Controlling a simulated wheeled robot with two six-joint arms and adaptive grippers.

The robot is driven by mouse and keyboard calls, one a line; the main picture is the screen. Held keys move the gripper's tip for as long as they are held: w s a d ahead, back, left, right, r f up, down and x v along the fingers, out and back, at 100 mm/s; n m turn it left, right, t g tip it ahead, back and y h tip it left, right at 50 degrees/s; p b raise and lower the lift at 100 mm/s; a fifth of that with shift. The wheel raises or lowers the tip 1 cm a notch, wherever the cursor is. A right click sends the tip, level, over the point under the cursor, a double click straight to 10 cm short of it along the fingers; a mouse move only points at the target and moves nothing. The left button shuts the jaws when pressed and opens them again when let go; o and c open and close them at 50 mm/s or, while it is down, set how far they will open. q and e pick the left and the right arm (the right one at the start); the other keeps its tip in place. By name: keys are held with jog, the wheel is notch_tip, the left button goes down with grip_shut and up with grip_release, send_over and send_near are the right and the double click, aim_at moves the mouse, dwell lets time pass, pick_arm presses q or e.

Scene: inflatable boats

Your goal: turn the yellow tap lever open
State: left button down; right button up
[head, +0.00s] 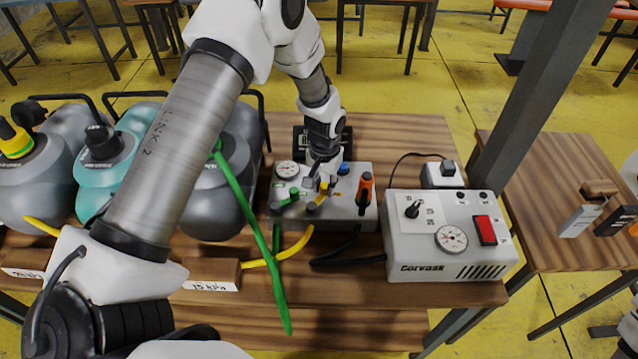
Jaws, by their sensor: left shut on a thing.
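The grey tap block (340,205) stands on the wooden table, with a round gauge at its left end. It bears a green tap lever (287,198), a yellow tap lever (319,198) and an upright orange-topped lever (365,188). My left gripper (321,182) reaches down over the middle of the block and is shut on the yellow lever. The fingers and wrist hide part of the lever, so its exact angle is hard to tell. My right gripper is not in view.
A grey pump box (430,262) with a dial and red switch stands right of the block. Grey and teal inflatable bodies (115,175) lie left. A green hose (258,235) and yellow hoses run in front. A metal post (525,85) rises at the right.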

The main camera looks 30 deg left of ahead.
pick_arm(q)
jog(key=shift+s+d+f+m, duration=0.1)
jog(key=shift+d+m, duration=0.5)
jog(key=shift+m, duration=0.6)
jog(key=shift+s+d+m, duration=0.2)
jog(key=shift+d+m, duration=0.2)
jog(key=shift+m, duration=0.7)
jog(key=c, duration=1.2)
grip_release()
jog(key=shift+w+d, duration=0.1)
notch_tip(320, 180, up, 12)
jog(key=shift+f, duration=0.1)
jog(key=shift+w, duration=0.1)
